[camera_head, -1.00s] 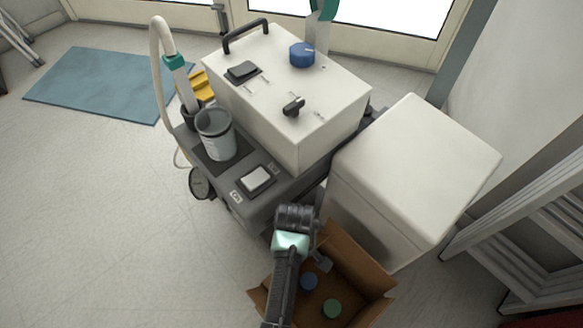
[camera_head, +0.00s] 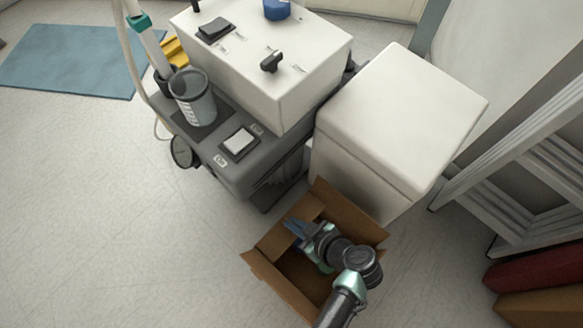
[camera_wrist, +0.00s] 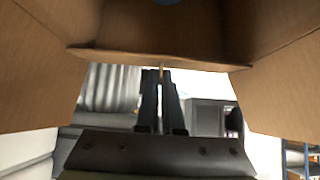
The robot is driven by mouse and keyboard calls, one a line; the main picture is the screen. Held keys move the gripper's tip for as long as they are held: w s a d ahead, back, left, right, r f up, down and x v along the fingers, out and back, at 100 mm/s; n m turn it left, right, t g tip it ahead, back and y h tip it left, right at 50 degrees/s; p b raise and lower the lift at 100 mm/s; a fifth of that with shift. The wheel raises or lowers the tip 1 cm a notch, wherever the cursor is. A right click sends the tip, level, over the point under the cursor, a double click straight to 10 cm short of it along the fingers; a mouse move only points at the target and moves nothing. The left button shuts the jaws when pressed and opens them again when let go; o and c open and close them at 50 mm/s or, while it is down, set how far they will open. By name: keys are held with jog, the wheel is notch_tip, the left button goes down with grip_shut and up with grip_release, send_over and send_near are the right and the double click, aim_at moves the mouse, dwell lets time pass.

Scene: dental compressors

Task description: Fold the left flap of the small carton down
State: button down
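The small carton (camera_head: 281,284) stands open on the floor in the head view, brown, with its flaps raised or spread outward. Its left flap (camera_head: 262,237) shows along the left edge. My gripper (camera_head: 292,226) is over the carton's opening, with its fingertips near the left side. In the wrist view my gripper (camera_wrist: 160,72) shows two dark fingers close together with only a thin gap, and nothing clearly held. A cardboard flap edge (camera_wrist: 120,56) lies just beyond the tips; I cannot tell whether they touch it. My arm hides much of the carton's inside.
A white cabinet (camera_head: 385,130) stands right behind the carton. A grey cart (camera_head: 215,150) with a white unit (camera_head: 262,75) is at the upper left. White metal frames (camera_head: 525,195) and a red object (camera_head: 540,270) are at the right.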

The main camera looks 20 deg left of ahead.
jog(key=shift+s+d+f+t+y+b, duration=0.1)
jog(key=shift+d+f+t+y+b, duration=0.2)
jog(key=shift+f+y+b, duration=0.65)
jog(key=shift+r+b, duration=0.35)
jog(key=shift+b, duration=0.25)
jog(key=shift+r, duration=0.1)
jog(key=c, duration=1)
grip_release()
jog(key=shift+c, duration=0.2)
notch_tip(320, 180, up, 10)
jog(key=p, duration=0.6)
